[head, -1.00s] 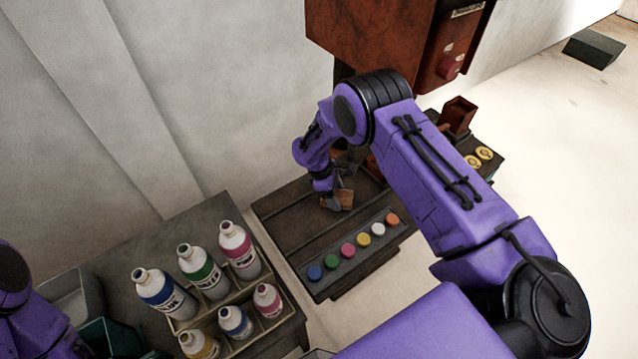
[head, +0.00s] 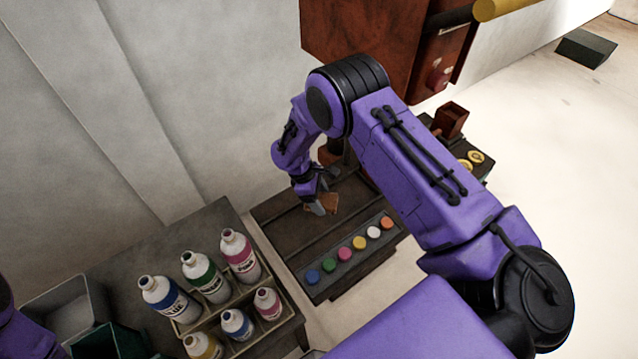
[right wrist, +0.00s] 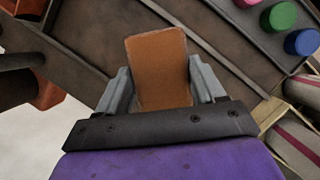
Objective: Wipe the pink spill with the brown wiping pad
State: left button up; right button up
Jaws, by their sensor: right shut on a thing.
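The brown wiping pad (head: 322,203) is held by my right gripper (head: 318,196) over the dark work table (head: 285,238). In the right wrist view the pad (right wrist: 160,70) stands between the two grey fingers of the right gripper (right wrist: 162,88), which is shut on it. I cannot tell whether the pad touches the table. I see no pink spill in either view; the pad, gripper or arm may hide part of the surface. My left gripper is out of view; only a piece of my left arm shows at the lower left edge.
A strip of several coloured buttons (head: 345,254) lies along the table's front. A crate of paint bottles (head: 244,312) stands at the left, beside a grey bin (head: 68,312) and a green bin (head: 112,342). A large rusty-red machine (head: 365,45) rises behind the table.

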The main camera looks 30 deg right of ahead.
jog(key=shift+r, duration=1.6)
